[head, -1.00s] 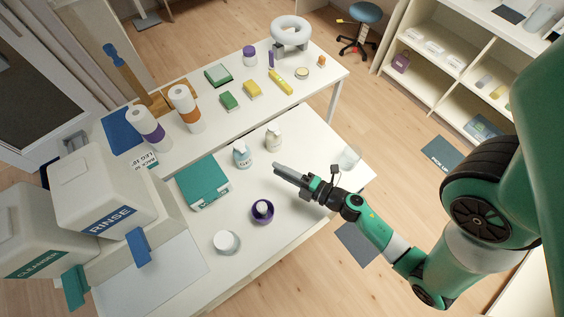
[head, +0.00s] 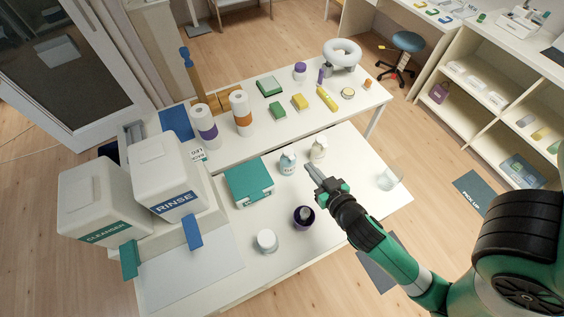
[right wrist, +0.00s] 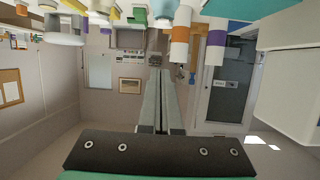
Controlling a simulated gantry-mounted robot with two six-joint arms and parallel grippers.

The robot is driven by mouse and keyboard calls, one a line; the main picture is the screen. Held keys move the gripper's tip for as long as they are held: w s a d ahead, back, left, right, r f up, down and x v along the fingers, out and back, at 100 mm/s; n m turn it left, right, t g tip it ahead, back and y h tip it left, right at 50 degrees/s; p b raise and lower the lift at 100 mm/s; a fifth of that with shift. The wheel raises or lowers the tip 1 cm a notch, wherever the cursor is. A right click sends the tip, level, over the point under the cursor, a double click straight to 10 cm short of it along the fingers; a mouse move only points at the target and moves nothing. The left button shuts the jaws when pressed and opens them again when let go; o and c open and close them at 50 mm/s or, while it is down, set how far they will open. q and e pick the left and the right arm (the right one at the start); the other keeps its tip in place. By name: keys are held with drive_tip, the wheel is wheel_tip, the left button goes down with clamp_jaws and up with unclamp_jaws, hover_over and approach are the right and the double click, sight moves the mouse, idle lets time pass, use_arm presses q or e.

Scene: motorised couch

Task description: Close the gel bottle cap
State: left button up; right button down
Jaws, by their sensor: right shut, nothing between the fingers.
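The gel bottle (head: 287,163), pale blue with a light top, stands upright on the near white table. Its label is small, and I cannot tell how its cap sits. A cream bottle (head: 318,149) stands just behind it to the right. My right gripper (head: 311,170) is shut and empty, its fingers pointing left and up, just right of the gel bottle; I cannot tell whether they touch it. The right wrist view shows the shut fingers (right wrist: 161,95) pointing into the room, with the table things upside down along the top edge. My left gripper is not in view.
A teal box (head: 249,181) lies left of the gel bottle. A clear cup (head: 389,178) is at the right. Rinse (head: 168,170) and cleanser (head: 95,198) dispensers stand at the left.

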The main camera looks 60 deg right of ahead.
drive_tip(key=b, duration=0.1)
approach(289, 153)
drive_tip(key=r+x, duration=0.1)
drive_tip(key=x, duration=0.4)
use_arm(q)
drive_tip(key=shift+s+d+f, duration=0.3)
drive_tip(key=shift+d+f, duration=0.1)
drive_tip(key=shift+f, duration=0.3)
use_arm(e)
drive_tip(key=shift+d+f, duration=0.2)
drive_tip(key=shift+f, duration=0.15)
